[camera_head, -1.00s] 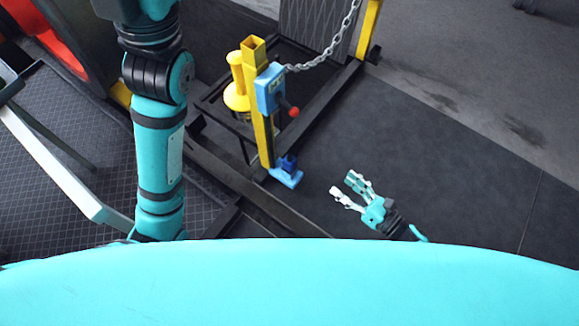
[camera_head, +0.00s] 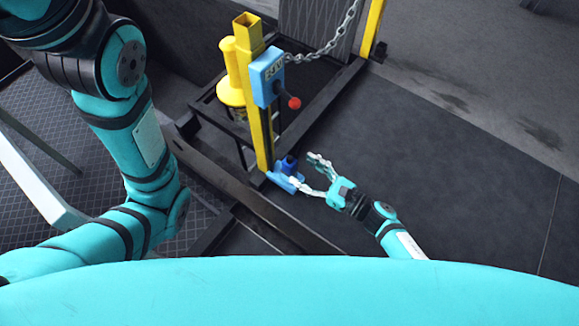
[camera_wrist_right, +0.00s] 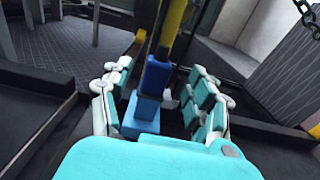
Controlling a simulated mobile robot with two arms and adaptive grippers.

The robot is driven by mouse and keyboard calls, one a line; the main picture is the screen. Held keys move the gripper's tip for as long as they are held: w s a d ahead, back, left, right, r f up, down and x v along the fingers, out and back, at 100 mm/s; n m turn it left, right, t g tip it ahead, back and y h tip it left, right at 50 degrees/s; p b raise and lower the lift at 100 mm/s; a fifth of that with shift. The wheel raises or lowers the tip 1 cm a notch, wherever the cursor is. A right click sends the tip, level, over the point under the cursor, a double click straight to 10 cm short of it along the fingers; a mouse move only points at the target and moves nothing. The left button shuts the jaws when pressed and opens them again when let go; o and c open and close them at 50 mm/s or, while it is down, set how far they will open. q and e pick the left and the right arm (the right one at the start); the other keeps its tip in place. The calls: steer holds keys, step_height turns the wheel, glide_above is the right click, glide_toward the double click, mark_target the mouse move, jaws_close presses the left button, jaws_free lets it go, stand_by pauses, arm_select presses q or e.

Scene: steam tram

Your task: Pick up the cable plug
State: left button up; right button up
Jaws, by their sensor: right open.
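The cable plug (camera_head: 289,165) looks like the small dark blue upright piece on a lighter blue holder (camera_head: 284,182) at the foot of a yellow post. In the right wrist view the blue plug (camera_wrist_right: 155,76) stands upright above its holder (camera_wrist_right: 140,117). My right gripper (camera_head: 307,170) is open, just right of the plug, with its fingers pointing at it. In the right wrist view its fingers (camera_wrist_right: 158,88) lie to either side of the plug, with gaps. My left arm shows at the left, but its gripper is out of view.
The yellow post (camera_head: 256,110) carries a blue box (camera_head: 266,76) with a red-knobbed lever (camera_head: 294,103). A chain (camera_head: 325,50) hangs at the upper right. A black frame rail (camera_head: 240,192) runs beside the post. The dark floor to the right is clear.

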mark_target(295, 164)
steer(key=shift+r+b+x, duration=0.1)
steer(key=shift+b+x, duration=0.5)
steer(key=shift+x, duration=0.75)
steer(key=shift+r+b+x, duration=0.15)
steer(key=shift+b+x, duration=0.4)
steer(key=shift+x, duration=0.8)
steer(key=shift+s, duration=0.1)
jaws_close()
